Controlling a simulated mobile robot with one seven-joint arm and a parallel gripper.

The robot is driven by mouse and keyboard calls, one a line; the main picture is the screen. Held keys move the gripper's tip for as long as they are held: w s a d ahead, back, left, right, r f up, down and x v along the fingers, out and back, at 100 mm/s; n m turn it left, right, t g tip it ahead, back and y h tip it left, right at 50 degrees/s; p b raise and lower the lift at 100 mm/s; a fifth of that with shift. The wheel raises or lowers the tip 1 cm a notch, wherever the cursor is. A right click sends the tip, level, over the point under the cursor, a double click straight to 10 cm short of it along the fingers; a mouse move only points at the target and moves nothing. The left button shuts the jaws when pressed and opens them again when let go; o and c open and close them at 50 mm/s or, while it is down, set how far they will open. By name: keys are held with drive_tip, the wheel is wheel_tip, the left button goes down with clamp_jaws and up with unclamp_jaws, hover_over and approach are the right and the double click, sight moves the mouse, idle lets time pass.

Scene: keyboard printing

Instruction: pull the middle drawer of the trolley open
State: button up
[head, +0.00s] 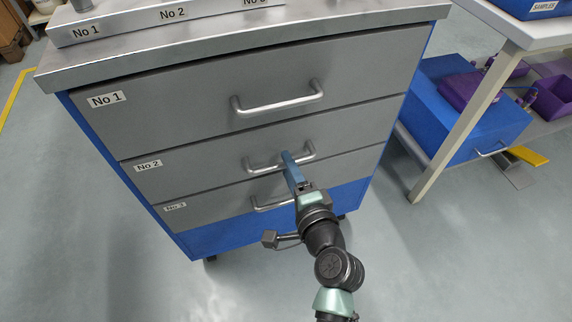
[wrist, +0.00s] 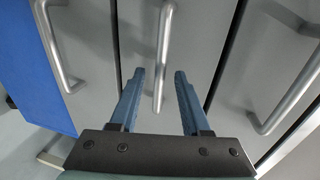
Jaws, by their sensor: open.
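The trolley (head: 160,215) is blue and grey with three drawers labelled No 1 to No 3. The middle drawer (head: 205,175), No 2, looks shut, its front level with the others. Its silver bar handle (head: 262,167) shows on both sides of my gripper (head: 288,156) in the head view. In the wrist view, the handle (wrist: 164,45) runs up the picture, and its near end lies between the two blue fingers of my gripper (wrist: 159,76). The fingers are open, with a gap on each side of the bar. I cannot tell how deep the bar sits between them.
The top drawer handle (head: 280,103) is just above, and the bottom drawer handle (head: 268,203) is close below, partly hidden by my gripper. A white table (head: 470,110) with blue and purple boxes stands at right. The floor before the trolley is clear.

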drive_tip(key=shift+x, duration=1.2)
clamp_jaws()
idle(0.6)
